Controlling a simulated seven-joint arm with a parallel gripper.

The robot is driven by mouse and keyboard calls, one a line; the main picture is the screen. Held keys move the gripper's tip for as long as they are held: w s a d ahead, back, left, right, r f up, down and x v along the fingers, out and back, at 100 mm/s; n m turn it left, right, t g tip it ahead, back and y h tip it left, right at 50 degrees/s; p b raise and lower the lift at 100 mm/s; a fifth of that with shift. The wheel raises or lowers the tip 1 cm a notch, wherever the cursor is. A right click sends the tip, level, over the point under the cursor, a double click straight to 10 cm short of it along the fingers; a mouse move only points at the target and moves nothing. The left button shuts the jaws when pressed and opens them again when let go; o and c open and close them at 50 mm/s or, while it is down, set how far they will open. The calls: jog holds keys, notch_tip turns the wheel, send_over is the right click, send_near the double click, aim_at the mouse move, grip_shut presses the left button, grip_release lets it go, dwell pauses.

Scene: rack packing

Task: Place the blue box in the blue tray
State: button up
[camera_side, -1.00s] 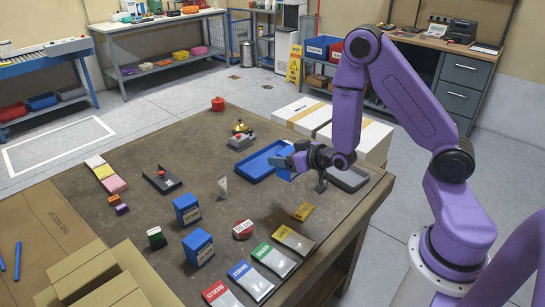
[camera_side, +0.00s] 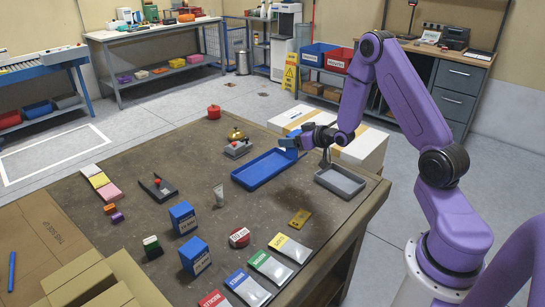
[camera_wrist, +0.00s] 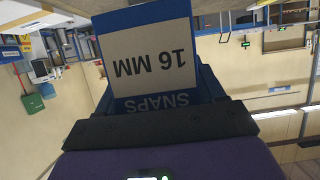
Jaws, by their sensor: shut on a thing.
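My gripper (camera_side: 298,142) is shut on a blue box (camera_wrist: 155,55) with a white label reading "16 MM" and "SNAPS". In the wrist view the box fills the space beyond the jaws; the fingers are mostly hidden. In the side view the held box is small and partly hidden by the gripper. The gripper appears raised above the far right end of the blue tray (camera_side: 248,183), which looks empty. Two more blue boxes, one farther back (camera_side: 182,218) and one nearer (camera_side: 195,256), stand upright on the table at the left.
A grey tray (camera_side: 340,181) sits right of the blue tray. Cardboard boxes fill the near left.

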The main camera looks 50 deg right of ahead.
jog(key=w+d+f, duration=0.1)
jog(key=w+f, duration=0.1)
jog(key=w, duration=0.1)
jog(key=w+d+f, duration=0.1)
jog(key=w+f, duration=0.2)
jog(key=w, duration=0.1)
jog(key=w+d+f, duration=0.1)
jog(key=w+f, duration=0.2)
jog(key=shift+w+d+f, duration=0.15)
jog(key=shift+w+d, duration=0.15)
jog(key=shift+d, duration=0.1)
jog(key=shift+w+f, duration=0.25)
jog(key=shift+f, duration=1.55)
jog(key=shift+f, duration=0.2)
jog(key=o, duration=1.1)
jog(key=shift+o, duration=0.2)
jog(key=shift+r, duration=0.1)
